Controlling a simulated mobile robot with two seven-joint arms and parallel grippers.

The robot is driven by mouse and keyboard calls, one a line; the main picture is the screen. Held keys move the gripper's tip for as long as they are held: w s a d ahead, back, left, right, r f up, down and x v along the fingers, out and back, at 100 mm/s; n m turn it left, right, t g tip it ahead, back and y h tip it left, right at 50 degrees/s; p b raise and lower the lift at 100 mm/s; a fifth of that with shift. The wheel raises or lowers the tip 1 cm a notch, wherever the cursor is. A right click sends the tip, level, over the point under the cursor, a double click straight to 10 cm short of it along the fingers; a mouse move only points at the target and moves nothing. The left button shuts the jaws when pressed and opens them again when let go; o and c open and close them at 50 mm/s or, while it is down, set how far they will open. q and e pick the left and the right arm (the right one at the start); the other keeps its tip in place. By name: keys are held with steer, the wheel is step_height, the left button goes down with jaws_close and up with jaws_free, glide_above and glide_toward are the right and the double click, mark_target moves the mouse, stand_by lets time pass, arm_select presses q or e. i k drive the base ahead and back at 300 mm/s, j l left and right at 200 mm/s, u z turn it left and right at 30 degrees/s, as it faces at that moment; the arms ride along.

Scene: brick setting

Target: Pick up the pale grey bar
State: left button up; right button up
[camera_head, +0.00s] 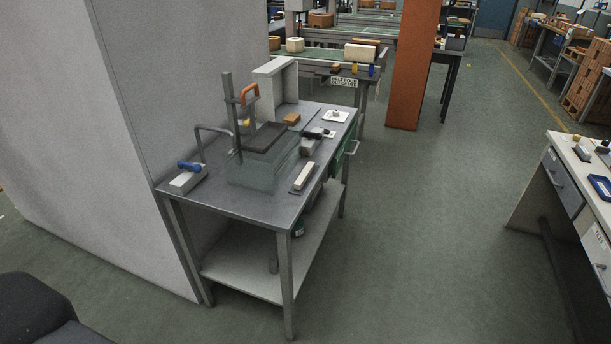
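A pale, off-white to light grey bar (304,175) lies near the right edge of the grey metal workbench (248,205). It is long and narrow, lies on a thin darker piece, and points away from me at a slant. It looks clear on top, with nothing touching it from above. Neither of my grippers is in view.
A stand (229,110) with a dark plate (262,137) rises left of the bar. Grey blocks (309,146) lie behind it, and a blue-handled block (187,180) is at the bench's left. A partition (190,60) borders the bench's left. Open floor (430,230) lies right.

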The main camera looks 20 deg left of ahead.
mark_target(307, 172)
steer(key=u, duration=0.5)
steer(key=i+u, duration=0.1)
steer(key=u, duration=0.4)
steer(key=l+u, duration=0.15)
steer(key=u, duration=0.3)
steer(key=i+l+u, duration=0.1)
steer(key=u, duration=0.4)
steer(key=i+l+u, duration=0.1)
steer(key=l+u, duration=0.95)
steer(key=l, duration=0.15)
steer(key=l+u, duration=0.3)
steer(key=l, duration=0.35)
steer(key=k+l+u, duration=0.15)
steer(key=l, duration=0.2)
steer(key=k+l, duration=0.1)
steer(key=l, duration=0.2)
steer(key=k+l, duration=0.1)
steer(key=l, duration=0.65)
steer(key=k+l, duration=0.15)
steer(key=l, duration=0.2)
steer(key=k+l+u, duration=0.1)
steer(key=l, duration=0.3)
